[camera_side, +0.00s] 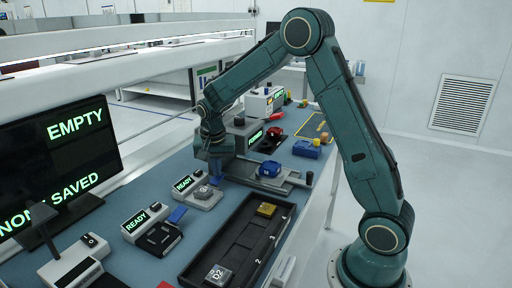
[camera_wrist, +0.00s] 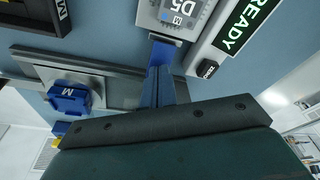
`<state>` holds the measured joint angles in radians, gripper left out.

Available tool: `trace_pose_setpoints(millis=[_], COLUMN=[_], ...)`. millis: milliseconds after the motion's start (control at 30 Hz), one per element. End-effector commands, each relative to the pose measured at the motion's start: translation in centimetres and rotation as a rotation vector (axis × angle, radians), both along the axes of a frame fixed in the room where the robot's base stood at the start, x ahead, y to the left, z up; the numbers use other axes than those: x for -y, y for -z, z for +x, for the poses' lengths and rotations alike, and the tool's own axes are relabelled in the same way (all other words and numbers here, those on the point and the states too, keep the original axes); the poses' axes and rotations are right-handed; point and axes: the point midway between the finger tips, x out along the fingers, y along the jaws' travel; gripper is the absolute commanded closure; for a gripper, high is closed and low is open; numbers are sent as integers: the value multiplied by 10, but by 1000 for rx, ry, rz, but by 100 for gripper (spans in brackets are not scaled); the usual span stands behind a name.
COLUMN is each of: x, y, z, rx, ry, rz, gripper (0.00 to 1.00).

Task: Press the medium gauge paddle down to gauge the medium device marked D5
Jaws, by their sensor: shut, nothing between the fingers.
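The medium device D5 (camera_wrist: 180,12), a grey block marked M, sits in a gauge whose display (camera_wrist: 238,25) reads READY. It also shows in the side view (camera_side: 203,191). The blue gauge paddle (camera_wrist: 164,50) sticks out from the gauge toward me. My gripper (camera_wrist: 158,75) is shut and empty, its fingertips at the paddle's near end in the wrist view; whether they touch it I cannot tell. In the side view my gripper (camera_side: 215,172) points down just behind D5, hiding most of the paddle there.
A blue M piece (camera_wrist: 70,97) sits on a grey fixture beside my gripper. Another READY gauge (camera_side: 158,238) has a black nest and blue paddle. A black tray (camera_side: 238,232) holds D2 and a gold block. The monitor (camera_side: 62,160) reads EMPTY and NONE SAVED.

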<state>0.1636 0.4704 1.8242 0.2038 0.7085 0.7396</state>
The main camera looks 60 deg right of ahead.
Motion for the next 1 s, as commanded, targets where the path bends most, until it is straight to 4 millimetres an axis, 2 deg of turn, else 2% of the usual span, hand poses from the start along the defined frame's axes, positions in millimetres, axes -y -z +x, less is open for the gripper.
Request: trace_pose_setpoints(millis=[1000], x=[0], y=[15], z=[-1], rx=[-3], ry=[-1], rz=[2], gripper=[100])
